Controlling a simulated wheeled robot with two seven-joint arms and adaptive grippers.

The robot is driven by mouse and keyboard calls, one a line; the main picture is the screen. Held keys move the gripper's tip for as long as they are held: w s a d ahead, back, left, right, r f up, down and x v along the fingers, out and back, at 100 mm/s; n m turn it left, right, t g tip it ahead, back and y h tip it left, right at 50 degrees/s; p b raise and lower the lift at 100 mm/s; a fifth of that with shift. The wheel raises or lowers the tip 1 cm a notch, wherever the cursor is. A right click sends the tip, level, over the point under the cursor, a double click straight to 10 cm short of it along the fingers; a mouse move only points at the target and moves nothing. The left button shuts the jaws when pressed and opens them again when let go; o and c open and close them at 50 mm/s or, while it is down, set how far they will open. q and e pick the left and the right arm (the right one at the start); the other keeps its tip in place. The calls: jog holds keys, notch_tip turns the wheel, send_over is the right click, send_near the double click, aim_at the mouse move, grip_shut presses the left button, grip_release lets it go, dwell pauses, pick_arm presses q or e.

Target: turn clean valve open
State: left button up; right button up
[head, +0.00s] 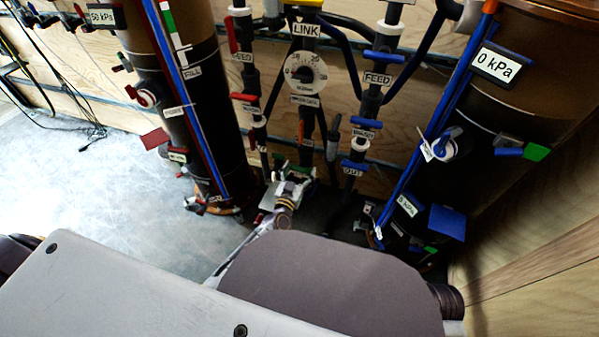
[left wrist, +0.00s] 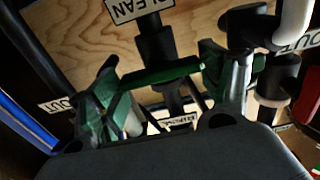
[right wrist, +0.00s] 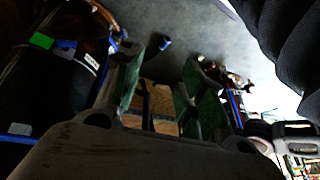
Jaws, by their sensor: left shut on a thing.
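The clean valve has a green bar handle (left wrist: 160,74) on a black vertical pipe, under a CLEAN label (left wrist: 133,7) in the left wrist view. My left gripper (left wrist: 165,85) is around the handle, a green-padded finger at each end of the bar. The handle lies crosswise to the pipe in that view. In the head view my left gripper (head: 292,184) is low on the middle pipe, and the handle is hard to make out there. My right gripper (right wrist: 158,95) is open and empty in the right wrist view, and it is hidden in the head view.
A dark tank (head: 205,120) with red and blue strips stands left, and another tank (head: 500,130) with a 0 kPa display stands right. Pipes with red handles (head: 243,97) and blue handles (head: 366,123) flank the middle pipe closely. Clear floor (head: 70,180) lies at left.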

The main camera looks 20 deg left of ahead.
pick_arm(q)
jog(key=shift+n, duration=0.5)
pick_arm(e)
jog(key=shift+s+d+r, duration=0.1)
jog(key=shift+r, duration=0.15)
pick_arm(q)
jog(key=shift+n+p, duration=0.4)
jog(key=shift+n, duration=1.3)
jog(key=n, duration=0.3)
jog(key=shift+a+p, duration=0.15)
jog(key=shift+p, duration=0.2)
jog(key=shift+n, duration=1.1)
jog(key=shift+f+n, duration=0.1)
jog(key=shift+n, duration=1.1)
jog(key=shift+a+f+n+b, duration=0.1)
jog(key=shift+n+b, duration=0.7)
jog(key=shift+n, duration=2.2)
pick_arm(e)
jog(key=shift+f, duration=0.35)
jog(key=shift+s+f, duration=0.2)
